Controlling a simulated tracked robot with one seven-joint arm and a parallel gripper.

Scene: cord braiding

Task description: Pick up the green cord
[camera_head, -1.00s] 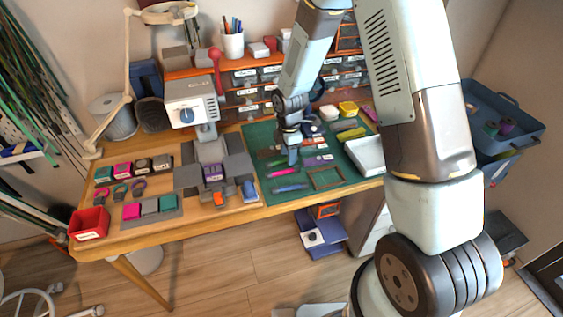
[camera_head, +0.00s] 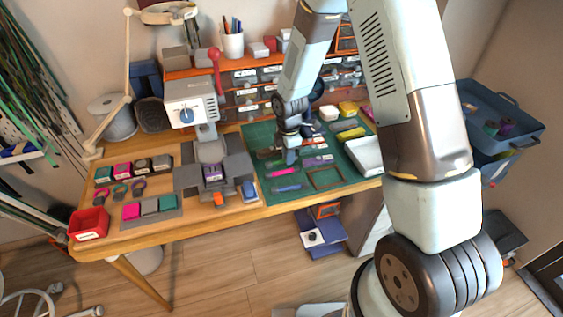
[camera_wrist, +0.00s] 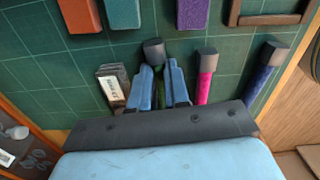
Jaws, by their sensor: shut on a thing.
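The green cord (camera_wrist: 159,91) lies between my gripper's two blue fingers in the wrist view, with its dark end cap (camera_wrist: 153,51) sticking out past the fingertips. My gripper (camera_wrist: 161,78) is shut on it, at the green cutting mat. The fingers hide most of the cord, and I cannot tell whether it is clear of the mat. In the head view my gripper (camera_head: 291,154) is low over the mat (camera_head: 261,136), and the held cord is too small to make out surely.
A pink cord (camera_wrist: 205,84) and a blue cord (camera_wrist: 263,76) lie to the right of my gripper. Orange (camera_wrist: 80,14), teal (camera_wrist: 122,13) and purple (camera_wrist: 193,13) pieces and a brown frame (camera_wrist: 268,18) lie beyond.

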